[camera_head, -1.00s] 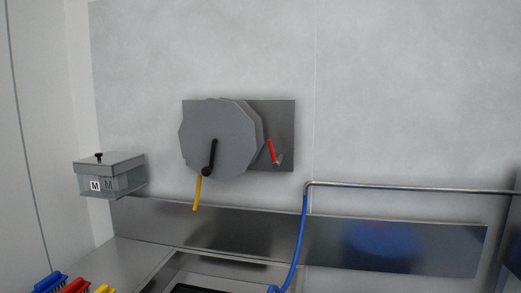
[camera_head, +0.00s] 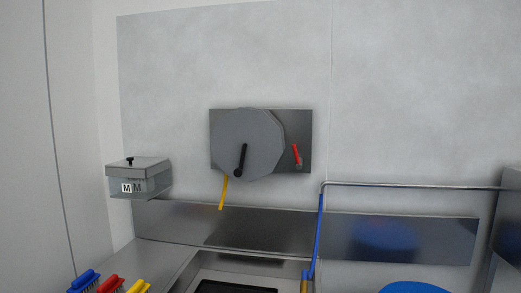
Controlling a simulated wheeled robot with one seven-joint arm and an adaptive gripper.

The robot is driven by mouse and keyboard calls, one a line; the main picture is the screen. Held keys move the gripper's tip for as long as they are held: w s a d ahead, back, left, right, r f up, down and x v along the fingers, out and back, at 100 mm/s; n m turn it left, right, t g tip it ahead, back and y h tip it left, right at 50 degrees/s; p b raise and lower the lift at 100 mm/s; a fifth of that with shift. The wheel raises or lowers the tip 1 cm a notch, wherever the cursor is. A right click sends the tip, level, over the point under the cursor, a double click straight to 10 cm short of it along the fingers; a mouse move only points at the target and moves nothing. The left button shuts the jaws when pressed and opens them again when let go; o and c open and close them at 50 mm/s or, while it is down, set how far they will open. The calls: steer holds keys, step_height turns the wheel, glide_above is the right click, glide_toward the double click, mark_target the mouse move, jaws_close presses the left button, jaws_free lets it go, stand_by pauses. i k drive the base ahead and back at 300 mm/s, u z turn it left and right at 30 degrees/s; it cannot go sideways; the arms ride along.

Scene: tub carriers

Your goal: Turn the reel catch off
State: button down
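The hose reel (camera_head: 262,132) is a grey many-sided drum on a metal backplate (camera_head: 303,123) on the wall. A black crank handle (camera_head: 241,160) is on its face, and a yellow hose end (camera_head: 223,193) hangs below. The reel catch (camera_head: 296,153) is a small red lever on the right part of the backplate, tilted a little with its upper end to the left. My gripper is not in view.
A lidded box marked M (camera_head: 138,172) sits on a small shelf at left. Blue, red and yellow brushes (camera_head: 110,284) stand at lower left. A metal pipe (camera_head: 420,186) and blue hose (camera_head: 318,235) run right of the reel. A blue round object (camera_head: 415,287) is at bottom right.

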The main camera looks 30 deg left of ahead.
mark_target(298, 161)
steer(key=u, duration=0.75)
steer(key=i, duration=0.3)
steer(key=u, duration=0.05)
